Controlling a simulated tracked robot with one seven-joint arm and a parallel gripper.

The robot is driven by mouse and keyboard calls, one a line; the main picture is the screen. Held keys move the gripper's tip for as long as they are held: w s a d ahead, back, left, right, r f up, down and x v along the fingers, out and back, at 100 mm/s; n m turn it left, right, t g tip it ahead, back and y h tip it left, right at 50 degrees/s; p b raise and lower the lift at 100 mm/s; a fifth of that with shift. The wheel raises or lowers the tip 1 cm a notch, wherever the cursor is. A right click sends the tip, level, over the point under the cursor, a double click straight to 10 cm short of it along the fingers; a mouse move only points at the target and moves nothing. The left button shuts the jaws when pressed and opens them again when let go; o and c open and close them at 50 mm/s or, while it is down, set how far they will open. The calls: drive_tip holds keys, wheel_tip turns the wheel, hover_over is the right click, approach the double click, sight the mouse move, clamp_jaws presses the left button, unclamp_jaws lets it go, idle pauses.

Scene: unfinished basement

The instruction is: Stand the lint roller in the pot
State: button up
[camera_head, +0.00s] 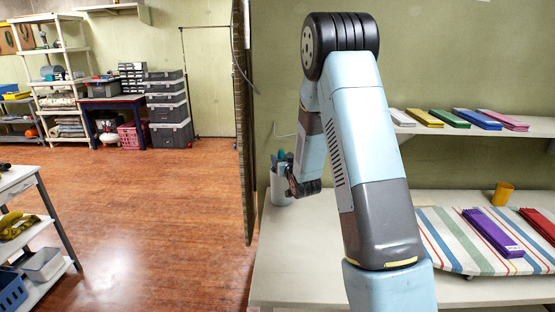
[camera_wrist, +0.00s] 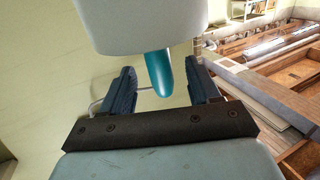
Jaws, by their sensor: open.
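The pale grey-white pot (camera_head: 281,188) stands upright at the left end of the counter. A teal rod with a rounded end (camera_head: 281,156), which looks like the lint roller's handle, sticks up from its top. In the wrist view the pot's pale wall (camera_wrist: 140,22) fills the top, and the teal handle (camera_wrist: 159,76) shows past its edge. My gripper (camera_wrist: 160,88) is open, with its dark fingers on either side of the handle and gaps showing on both sides. In the head view my gripper (camera_head: 292,172) is beside the pot's upper part. The rest of the roller is hidden.
The counter (camera_head: 300,260) is clear in front of the pot. A shelf (camera_head: 420,128) with coloured stacks hangs above. A partition edge (camera_head: 245,120) stands left of the pot.

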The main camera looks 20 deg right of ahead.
drive_tip(key=s, duration=1.2)
drive_tip(key=shift+d, duration=0.3)
drive_tip(key=shift+s+r, duration=0.1)
drive_tip(key=shift+r, duration=0.05)
drive_tip(key=s+a+r+g+h, duration=0.1)
drive_tip(key=s+r+g, duration=0.5)
drive_tip(key=s+r, duration=0.4)
drive_tip(key=s+a+r+g, duration=0.1)
drive_tip(key=s+r+g, duration=0.2)
drive_tip(key=s, duration=0.9)
drive_tip(key=s+a+r+g, duration=0.2)
drive_tip(key=s+r+g, duration=0.1)
drive_tip(key=s, duration=1)
drive_tip(key=shift+s+a+r+m, duration=0.15)
drive_tip(key=shift+s+r+m, duration=0.15)
drive_tip(key=shift+r, duration=0.4)
